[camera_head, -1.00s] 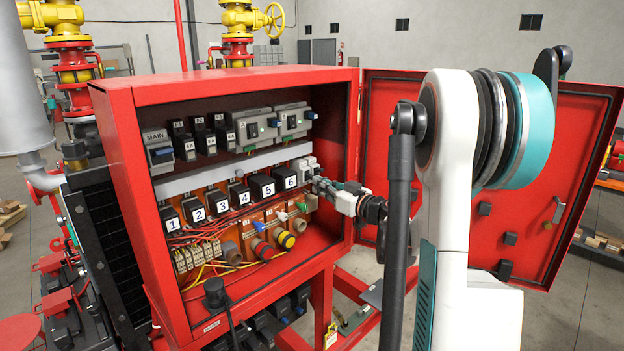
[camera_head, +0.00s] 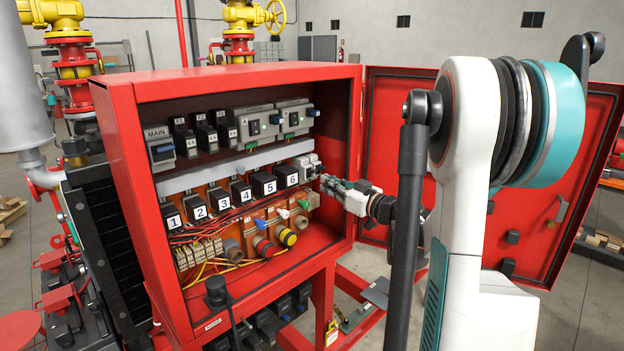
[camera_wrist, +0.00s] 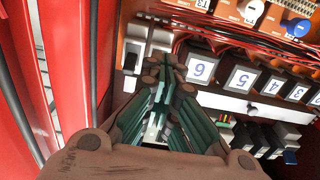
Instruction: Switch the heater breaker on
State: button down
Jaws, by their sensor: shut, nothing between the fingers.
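Small white and grey breakers (camera_head: 308,163) sit in the open red cabinet, at the right end of the lower row, right of the block marked 6. I can read no heater label on them. They also show in the wrist view (camera_wrist: 156,36), at the top, partly behind my fingers. My gripper (camera_head: 322,181) is shut and empty, just right of and slightly below these breakers. In the wrist view its green-sided fingers (camera_wrist: 170,70) are together beside block 6. I cannot tell whether the fingertips touch a breaker, nor the lever positions.
Blocks numbered 1 to 6 (camera_head: 263,184) fill the lower row. A MAIN breaker (camera_head: 160,150) and other devices stand above. Below are coloured connectors (camera_head: 287,237) and loose red wires. The cabinet's right wall (camera_head: 356,150) and open red door (camera_head: 400,120) lie close to my arm.

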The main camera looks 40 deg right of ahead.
jog(key=shift+s+d+f, duration=0.15)
jog(key=shift+s, duration=1.75)
